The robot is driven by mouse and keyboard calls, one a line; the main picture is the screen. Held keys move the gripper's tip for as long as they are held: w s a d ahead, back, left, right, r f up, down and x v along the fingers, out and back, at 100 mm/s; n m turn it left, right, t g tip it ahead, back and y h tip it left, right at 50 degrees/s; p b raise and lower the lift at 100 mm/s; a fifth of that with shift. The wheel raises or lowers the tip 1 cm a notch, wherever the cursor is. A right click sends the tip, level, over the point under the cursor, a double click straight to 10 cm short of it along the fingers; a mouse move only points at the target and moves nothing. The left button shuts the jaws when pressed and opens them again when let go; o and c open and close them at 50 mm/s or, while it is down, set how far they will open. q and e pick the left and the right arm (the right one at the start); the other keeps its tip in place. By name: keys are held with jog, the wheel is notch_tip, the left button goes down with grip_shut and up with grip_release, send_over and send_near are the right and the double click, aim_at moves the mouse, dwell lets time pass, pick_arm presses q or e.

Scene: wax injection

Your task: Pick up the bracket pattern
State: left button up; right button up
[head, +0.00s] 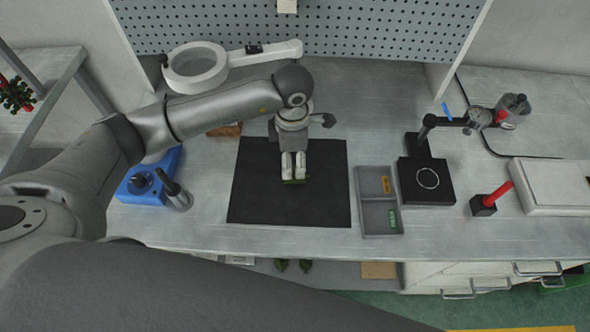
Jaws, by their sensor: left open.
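My left gripper (294,168) points down over the black mat (253,196), in its upper middle part. Its two pale fingers are open with a narrow gap. A small green piece (296,181), perhaps the bracket pattern, shows at the fingertips; most of it is hidden by the fingers. I cannot tell whether the fingers touch it. A grey two-compartment tray (380,200) stands right of the mat, with an orange piece (386,185) in the far compartment and a green piece (393,218) in the near one. My right gripper is not in view.
A ring magnifier lamp (194,83) stands behind my left arm. A blue device (135,189) sits left of the mat. The mat's near part is clear.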

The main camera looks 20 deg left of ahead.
aim_at(293, 181)
pick_arm(q)
jog(key=shift+f, duration=0.3)
jog(key=shift+d+f+p, duration=0.15)
jog(key=shift+f+p, duration=0.15)
jog(key=shift+f, duration=0.05)
jog(key=f, duration=0.1)
jog(key=f+p, duration=0.1)
jog(key=f, duration=0.1)
jog(key=shift+s+d+f, duration=0.15)
jog(key=shift+d+f, duration=0.05)
jog(key=shift+f, duration=0.55)
jog(key=shift+c, duration=0.2)
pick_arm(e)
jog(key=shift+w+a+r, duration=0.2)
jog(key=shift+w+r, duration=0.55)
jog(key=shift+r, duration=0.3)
pick_arm(q)
jog(key=c, duration=0.9)
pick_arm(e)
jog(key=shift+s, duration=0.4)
